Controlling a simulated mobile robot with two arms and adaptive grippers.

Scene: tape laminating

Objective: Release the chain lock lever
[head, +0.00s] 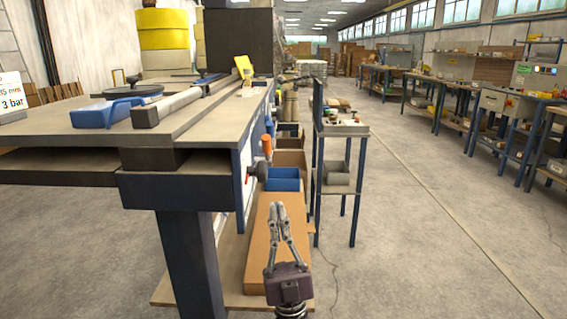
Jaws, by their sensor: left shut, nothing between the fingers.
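A lever with an orange grip (266,144) stands upright on the right side of the long machine table. Below it is a dark round fitting (262,170) with a small red part (248,175) to its left. I cannot tell for certain which of these is the chain lock lever. My left gripper (279,206) is at the lower middle, pointing up and away. Its fingers are shut and empty. In the picture it is below the orange grip and apart from it. My right gripper is not in view.
The machine table (90,140) fills the left side, with a thick leg (190,260) at its near end. Beneath it are a cardboard box (265,240) and blue bins (284,180). A small shelf cart (342,130) stands to the right. The floor further right is open.

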